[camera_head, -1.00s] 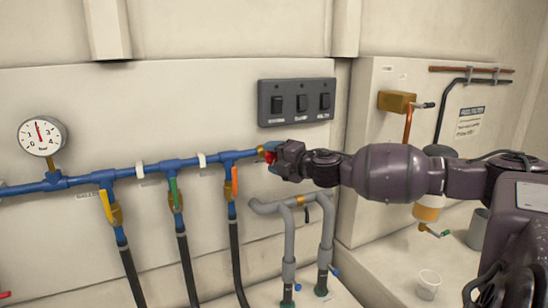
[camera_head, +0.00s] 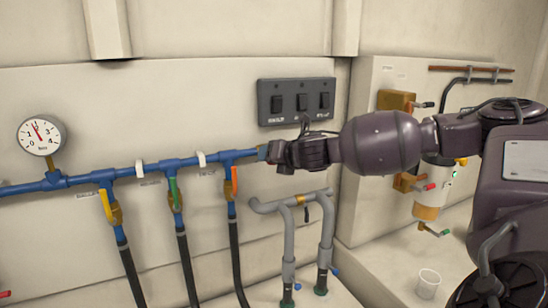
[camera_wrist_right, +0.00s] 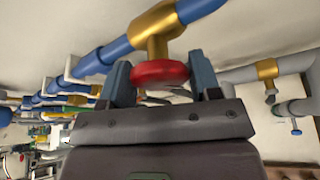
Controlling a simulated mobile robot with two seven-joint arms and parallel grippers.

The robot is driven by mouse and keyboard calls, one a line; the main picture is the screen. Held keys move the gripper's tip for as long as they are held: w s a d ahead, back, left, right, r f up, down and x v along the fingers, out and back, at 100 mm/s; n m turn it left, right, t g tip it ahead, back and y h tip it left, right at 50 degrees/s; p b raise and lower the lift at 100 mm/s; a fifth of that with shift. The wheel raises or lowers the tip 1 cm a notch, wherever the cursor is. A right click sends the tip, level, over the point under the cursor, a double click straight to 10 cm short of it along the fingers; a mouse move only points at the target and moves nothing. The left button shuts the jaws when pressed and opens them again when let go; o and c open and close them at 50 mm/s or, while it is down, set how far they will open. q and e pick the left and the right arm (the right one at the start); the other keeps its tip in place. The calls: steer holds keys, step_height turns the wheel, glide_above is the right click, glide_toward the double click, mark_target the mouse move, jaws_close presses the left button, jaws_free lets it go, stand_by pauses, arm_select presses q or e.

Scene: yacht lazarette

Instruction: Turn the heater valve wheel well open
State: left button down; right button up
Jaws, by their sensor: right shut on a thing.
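The red valve wheel (camera_wrist_right: 160,73) sits below a brass valve body (camera_wrist_right: 157,30) on the blue pipe, in the right wrist view. My right gripper (camera_wrist_right: 162,82) has one finger on each side of the wheel and is shut on it. In the head view my right gripper (camera_head: 268,152) is at the right end of the blue pipe (camera_head: 150,169), and it hides the wheel there. My left gripper is not in view.
A pressure gauge (camera_head: 40,135) stands at the pipe's left. Orange (camera_head: 234,180), green (camera_head: 173,190) and yellow (camera_head: 106,205) lever handles are on the branches. A black switch panel (camera_head: 297,101) is just above my gripper, and grey pipes (camera_head: 287,235) are below it.

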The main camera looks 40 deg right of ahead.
steer(key=n+g+h, duration=0.1)
steer(key=n+h, duration=0.1)
steer(key=n, duration=0.1)
steer(key=shift+f, duration=0.1)
steer(key=shift+n, duration=0.4)
stand_by(0.4)
steer(key=o, duration=0.9)
steer(key=b+v, duration=0.1)
steer(key=v, duration=0.9)
steer(key=shift+s+a, duration=0.3)
